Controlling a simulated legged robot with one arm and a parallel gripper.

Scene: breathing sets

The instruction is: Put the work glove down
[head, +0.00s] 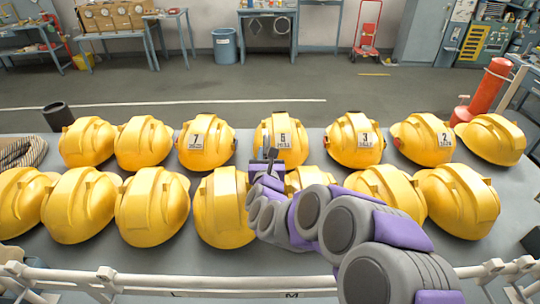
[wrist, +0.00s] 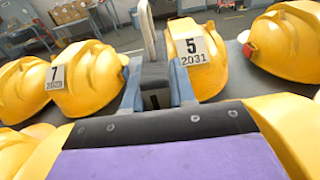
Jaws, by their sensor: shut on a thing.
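In the head view my gripper (head: 268,160) is above the table, between the two rows of yellow helmets. It is in front of the helmet labelled 5 (head: 281,128), which also shows behind the fingers in the wrist view (wrist: 208,75). In the head view I cannot make out the held thing clearly.
Two rows of yellow helmets crowd the grey table (head: 330,262); one is labelled 7 (head: 206,135). A coiled rope (head: 22,151) and a dark cup (head: 58,115) are at the left. A red cylinder (head: 488,88) stands at the right. A white railing (head: 200,282) runs along the front.

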